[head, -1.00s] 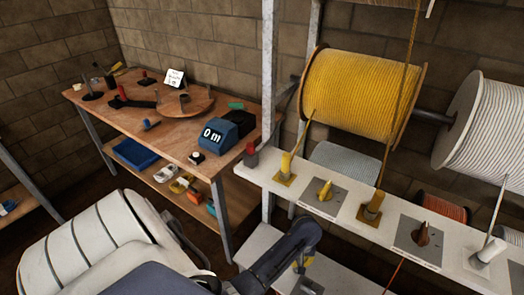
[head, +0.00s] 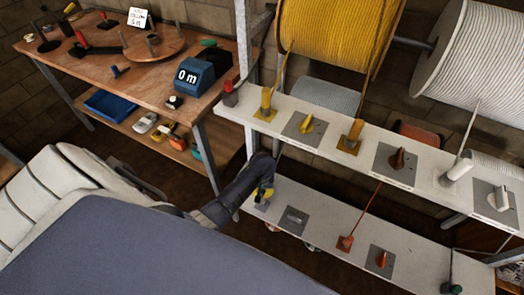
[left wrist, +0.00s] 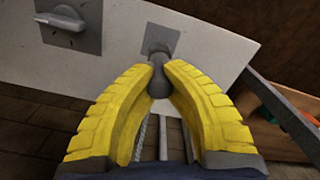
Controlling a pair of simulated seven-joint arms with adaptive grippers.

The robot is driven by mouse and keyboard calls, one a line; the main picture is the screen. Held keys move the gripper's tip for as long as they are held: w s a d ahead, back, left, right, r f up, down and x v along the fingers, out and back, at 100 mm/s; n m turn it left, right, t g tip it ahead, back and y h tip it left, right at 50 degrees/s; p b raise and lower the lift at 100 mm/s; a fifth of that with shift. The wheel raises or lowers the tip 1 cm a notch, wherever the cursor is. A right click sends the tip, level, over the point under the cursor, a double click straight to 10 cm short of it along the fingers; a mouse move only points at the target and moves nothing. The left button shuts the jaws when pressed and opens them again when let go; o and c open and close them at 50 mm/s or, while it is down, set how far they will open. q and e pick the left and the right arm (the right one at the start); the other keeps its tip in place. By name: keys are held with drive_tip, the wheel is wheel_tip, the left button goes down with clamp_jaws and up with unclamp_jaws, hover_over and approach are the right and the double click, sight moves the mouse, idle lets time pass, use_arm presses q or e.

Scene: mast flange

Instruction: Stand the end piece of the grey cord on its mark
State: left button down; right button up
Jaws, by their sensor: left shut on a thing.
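My left gripper (head: 263,191) is at the left end of the lower shelf. In the left wrist view its yellow fingers (left wrist: 159,88) are shut around the grey end piece (left wrist: 158,78). The end piece points at a grey square mark (left wrist: 172,38) near the shelf's edge and overlaps it in the picture. I cannot tell whether it touches the mark. A thin twisted strand, perhaps the grey cord (left wrist: 141,133), shows between the fingers. A grey spool (head: 327,94) hangs behind the upper shelf. My right gripper is not in view.
A plate with a light grey knob (head: 294,217) is beside the mark. An orange end piece (head: 345,242) stands farther right on the lower shelf (head: 325,222). The upper shelf (head: 425,180) with several end pieces overhangs behind. A workbench (head: 150,80) is at left.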

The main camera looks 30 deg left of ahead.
use_arm(q)
drive_tip(key=shift+f, duration=2.15)
drive_tip(key=shift+f, duration=0.15)
drive_tip(key=c, duration=1.5)
unclamp_jaws()
